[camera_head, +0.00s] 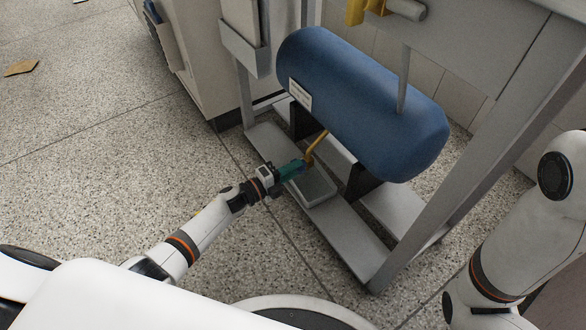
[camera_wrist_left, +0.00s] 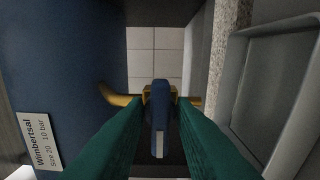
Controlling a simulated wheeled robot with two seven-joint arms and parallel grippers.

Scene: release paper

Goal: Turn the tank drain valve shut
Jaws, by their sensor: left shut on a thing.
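The blue tank (camera_head: 360,105) lies on its side in a grey metal frame. A brass drain pipe (camera_head: 316,146) comes down from its underside. In the left wrist view the brass pipe (camera_wrist_left: 120,99) runs left to right to the valve, whose blue handle (camera_wrist_left: 158,125) sticks out across the pipe toward the camera. My left gripper (camera_head: 302,166), with teal fingers, is at the valve below the tank. In the wrist view its fingers (camera_wrist_left: 160,120) flank the blue handle and are shut on it. My right arm shows at the right, its gripper outside the picture.
A grey tray (camera_head: 315,187) sits below the valve on the frame's lower shelf. Frame posts (camera_head: 465,165) stand to the right. A beige cabinet (camera_head: 200,60) is on the left. The speckled floor (camera_head: 90,150) is open at left, with a brown scrap (camera_head: 20,67).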

